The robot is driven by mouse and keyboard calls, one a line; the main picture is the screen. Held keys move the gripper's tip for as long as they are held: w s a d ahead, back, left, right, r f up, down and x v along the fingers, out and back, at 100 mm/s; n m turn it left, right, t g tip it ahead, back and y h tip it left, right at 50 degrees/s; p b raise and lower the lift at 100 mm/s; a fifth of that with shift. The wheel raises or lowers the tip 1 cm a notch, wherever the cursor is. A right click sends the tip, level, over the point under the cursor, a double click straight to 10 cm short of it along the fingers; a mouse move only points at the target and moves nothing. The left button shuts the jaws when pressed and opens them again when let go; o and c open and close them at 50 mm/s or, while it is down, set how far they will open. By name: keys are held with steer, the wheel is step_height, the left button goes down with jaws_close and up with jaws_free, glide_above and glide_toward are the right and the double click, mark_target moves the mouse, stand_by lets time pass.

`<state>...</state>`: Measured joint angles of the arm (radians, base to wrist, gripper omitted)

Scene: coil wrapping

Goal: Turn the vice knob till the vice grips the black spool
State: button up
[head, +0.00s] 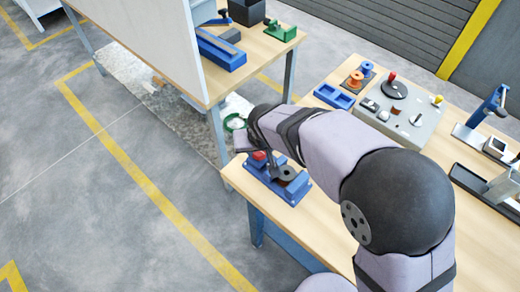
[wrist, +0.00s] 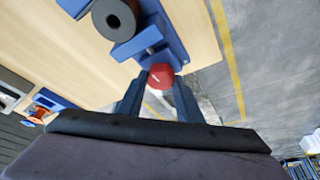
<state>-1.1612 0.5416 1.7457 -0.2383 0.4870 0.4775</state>
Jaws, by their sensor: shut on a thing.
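The blue vice (head: 293,193) sits at the near left corner of the right wooden table. The black spool (head: 287,173) stands between its jaws; I cannot tell whether both jaws touch it. In the wrist view the spool (wrist: 115,18) lies within the blue vice (wrist: 150,40). The red vice knob (wrist: 161,76) is at the vice's end, between the fingers of my gripper (wrist: 160,84). My gripper is shut on the knob. In the head view the red knob (head: 258,155) shows just below my wrist, and my arm hides part of the fingers.
A grey board (head: 402,112) with several small parts lies farther back on the table, beside a blue tray (head: 334,96) and orange and blue spools (head: 356,79). A second table (head: 255,52) with a white panel stands at the left. The floor beyond the table edge is open.

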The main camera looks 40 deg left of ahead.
steer(key=shift+f+m+b, duration=0.15)
steer(key=shift+m+b, duration=0.4)
steer(key=shift+m, duration=0.05)
steer(key=shift+h, duration=0.3)
steer(key=o, duration=0.8)
steer(key=shift+c, duration=0.2)
steer(key=shift+r, duration=0.2)
steer(key=b+v, duration=0.2)
steer(key=v, duration=0.5)
steer(key=shift+s, duration=0.2)
